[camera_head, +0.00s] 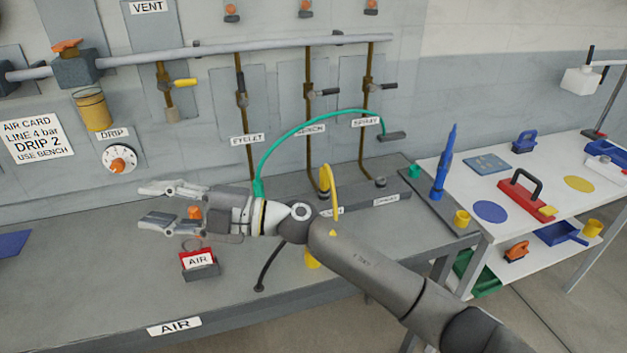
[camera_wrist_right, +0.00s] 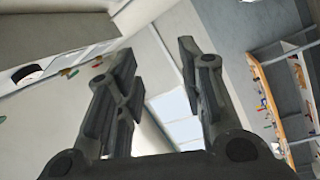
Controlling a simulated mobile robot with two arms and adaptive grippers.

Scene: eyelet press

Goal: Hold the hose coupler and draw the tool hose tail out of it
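My right gripper (camera_head: 145,206) reaches in from the lower right over the grey bench. Its fingers point left and are spread apart. The right wrist view shows the same open fingers (camera_wrist_right: 160,70) with nothing held between them. A green hose (camera_head: 300,131) arcs from a green end just behind my right wrist to a dark fitting (camera_head: 392,136) at the back. A yellow hose (camera_head: 334,190) loops down behind my arm. A dark hose (camera_head: 267,265) runs from behind my wrist to the bench top. I cannot tell which part is the coupler; it may be hidden behind my gripper.
A red AIR block (camera_head: 198,261) stands on the bench below my gripper, with an orange knob (camera_head: 195,212) showing between the fingers. Pipes with valves (camera_head: 240,90) line the wall. A white table (camera_head: 540,195) with tools stands right.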

